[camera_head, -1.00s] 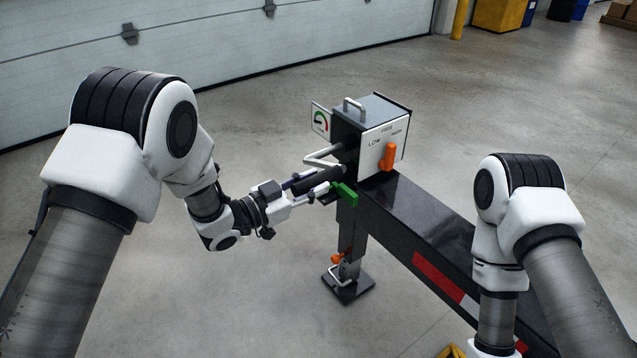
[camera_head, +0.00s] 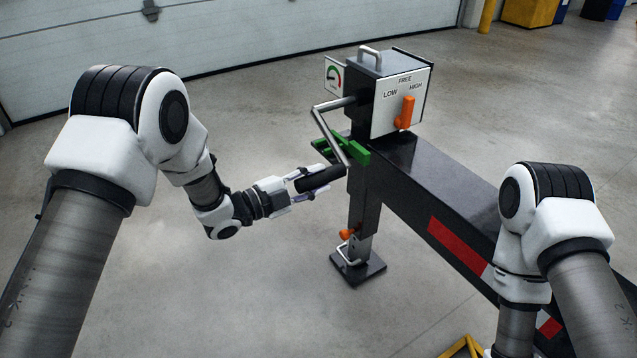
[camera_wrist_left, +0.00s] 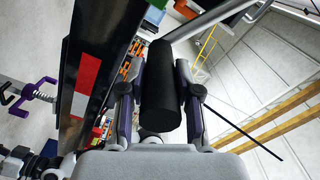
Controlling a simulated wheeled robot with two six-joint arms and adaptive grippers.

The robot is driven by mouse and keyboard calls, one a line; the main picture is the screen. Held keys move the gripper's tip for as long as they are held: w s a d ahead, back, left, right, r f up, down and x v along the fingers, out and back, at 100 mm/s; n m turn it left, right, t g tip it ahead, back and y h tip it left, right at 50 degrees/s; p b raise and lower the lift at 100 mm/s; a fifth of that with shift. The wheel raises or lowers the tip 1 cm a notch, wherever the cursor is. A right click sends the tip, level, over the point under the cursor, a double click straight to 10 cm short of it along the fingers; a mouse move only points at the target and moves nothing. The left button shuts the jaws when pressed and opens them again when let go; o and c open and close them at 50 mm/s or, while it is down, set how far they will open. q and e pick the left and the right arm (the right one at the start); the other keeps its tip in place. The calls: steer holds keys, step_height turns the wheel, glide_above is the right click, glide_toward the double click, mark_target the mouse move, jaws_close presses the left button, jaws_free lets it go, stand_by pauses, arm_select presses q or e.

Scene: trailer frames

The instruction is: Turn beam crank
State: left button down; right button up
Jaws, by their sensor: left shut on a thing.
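The crank (camera_head: 328,128) is a bent silver bar coming out of the left side of a grey gearbox (camera_head: 402,98) on top of the black beam (camera_head: 425,185). Its black grip (camera_head: 320,179) hangs at the low end of the crank arm. My left gripper (camera_head: 305,184) is shut on this grip, below and left of the gearbox. In the left wrist view the black grip (camera_wrist_left: 161,90) lies between the two fingers. My right arm shows at the right, but its gripper is out of the picture.
An orange lever (camera_head: 405,112) stands on the panel marked LOW, FREE and HIGH. A green bracket (camera_head: 345,150) sits by the beam end. A leg with a foot plate (camera_head: 358,268) stands below. The floor left is clear.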

arm_select(q)
steer(key=w+a+f+m+b, duration=0.8)
steer(key=w+m+b, duration=0.3)
steer(key=m+b, duration=0.1)
steer(key=shift+w+a+f, duration=0.15)
steer(key=shift+f, duration=0.15)
stand_by(0.3)
steer(key=c, duration=0.8)
jaws_free()
steer(key=shift+a, duration=0.1)
steer(key=v, duration=1.1)
steer(key=shift+s+a, duration=0.25)
steer(key=shift+a, duration=0.05)
